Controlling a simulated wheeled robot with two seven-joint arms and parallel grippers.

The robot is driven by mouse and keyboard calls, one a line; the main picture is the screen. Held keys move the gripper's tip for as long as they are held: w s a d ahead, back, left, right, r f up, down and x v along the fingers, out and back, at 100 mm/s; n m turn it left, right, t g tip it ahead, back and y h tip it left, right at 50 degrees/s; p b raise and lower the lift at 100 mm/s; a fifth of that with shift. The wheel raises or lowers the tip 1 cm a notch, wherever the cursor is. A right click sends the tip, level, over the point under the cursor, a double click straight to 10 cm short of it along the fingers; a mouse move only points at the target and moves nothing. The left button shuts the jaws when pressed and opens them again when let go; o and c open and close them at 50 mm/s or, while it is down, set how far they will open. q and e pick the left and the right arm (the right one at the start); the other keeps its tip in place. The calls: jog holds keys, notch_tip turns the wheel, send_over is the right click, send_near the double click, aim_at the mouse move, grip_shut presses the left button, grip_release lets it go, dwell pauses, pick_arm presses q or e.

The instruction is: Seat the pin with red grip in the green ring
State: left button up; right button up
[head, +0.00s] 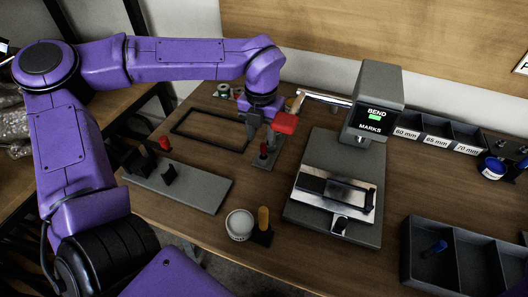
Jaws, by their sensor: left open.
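My left gripper (260,124) points down over the back middle of the table, its dark fingers apart, just left of a large red block-shaped head (285,122). Below it, a small pin with red grip (264,149) stands upright on a grey plate (263,163). I cannot tell which red piece is the task's pin. No green ring shows clearly; a small round piece with some green (223,90) lies behind the gripper. My right gripper is not in view.
A dark rectangular frame (184,137) lies left of the gripper. A grey bending machine (375,95) stands right of centre. A white cup (240,223) and an orange-handled tool (263,216) are in front. A compartment tray (408,222) holds a blue item. Wood lies bare between these.

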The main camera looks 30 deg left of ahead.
aim_at(264, 144)
pick_arm(q)
jog(key=f, duration=0.5)
jog(key=shift+w, duration=0.35)
jog(key=shift+d, duration=0.1)
grip_shut()
jog(key=shift+r, duration=0.1)
